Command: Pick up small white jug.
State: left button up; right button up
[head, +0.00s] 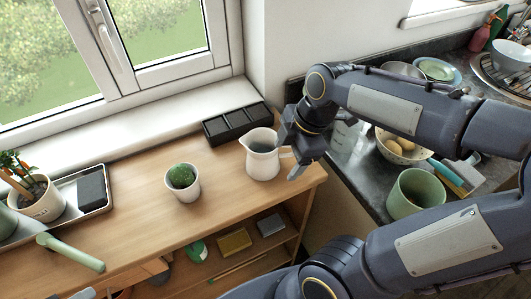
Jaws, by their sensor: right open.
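The small white jug (262,160) stands upright on the wooden shelf top, near its right end. Its spout points left and its handle is on the right, toward my gripper. My right gripper (292,154) is open, right beside the jug's handle side. One finger partly covers the handle area, and I cannot tell whether the fingers touch or straddle the handle. My left gripper is not clearly in view.
A potted round plant (182,182) stands left of the jug, and a black divided tray (236,124) behind it. A metal tray (93,190) lies far left. On the dark counter at right are a green pot (412,193) and an egg bowl (398,148).

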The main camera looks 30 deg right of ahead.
jog(key=w+d+n, duration=0.1)
jog(key=w+n, duration=0.1)
jog(key=n, duration=0.1)
jog(key=w+d+n+g+h, duration=0.1)
jog(key=w+d+n, duration=0.1)
jog(key=n, duration=0.2)
jog(key=w+d+n+g+h+p, duration=0.1)
jog(key=n, duration=0.3)
jog(key=shift+w+d+f, duration=0.15)
jog(key=shift+w+f, duration=0.15)
jog(key=shift+w, duration=0.1)
jog(key=shift+f+n, duration=0.4)
jog(key=shift+f, duration=0.1)
notch_tip(320, 180, down, 7)
jog(key=shift+r, duration=0.1)
jog(key=c, duration=1.3)
